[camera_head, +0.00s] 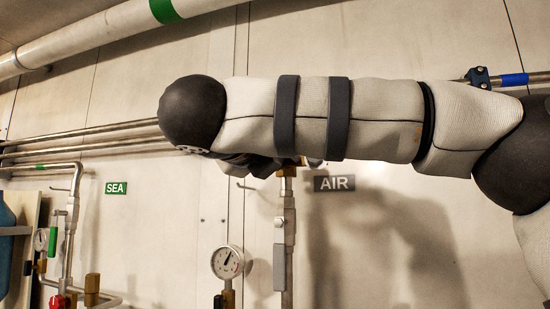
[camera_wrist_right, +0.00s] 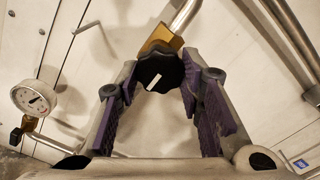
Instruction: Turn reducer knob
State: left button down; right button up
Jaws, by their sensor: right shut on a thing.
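The reducer knob (camera_wrist_right: 150,67) is black and lobed with a white mark, and sits on a brass body (camera_wrist_right: 158,38) at the upper middle of the right wrist view. The two purple-padded fingers of my right gripper (camera_wrist_right: 158,76) stand on either side of the knob, shut on it. In the head view my right arm crosses from the right. Only dark parts of the right gripper (camera_head: 255,165) show below the arm, and the knob is hidden there. My left gripper is not in view.
A round gauge (camera_head: 227,262) stands below the arm and also shows in the right wrist view (camera_wrist_right: 33,97). A vertical pipe (camera_head: 288,205) runs down beside the AIR sign (camera_head: 334,183). The SEA sign (camera_head: 116,188) and more piping (camera_head: 68,225) are at the left.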

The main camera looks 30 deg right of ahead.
jog(key=shift+m, duration=0.5)
jog(key=shift+r, duration=0.1)
jog(key=o, duration=1.1)
jog(key=shift+o, duration=0.2)
jog(key=v, duration=0.7)
jog(key=shift+s+a, duration=0.15)
jog(key=shift+a, duration=0.05)
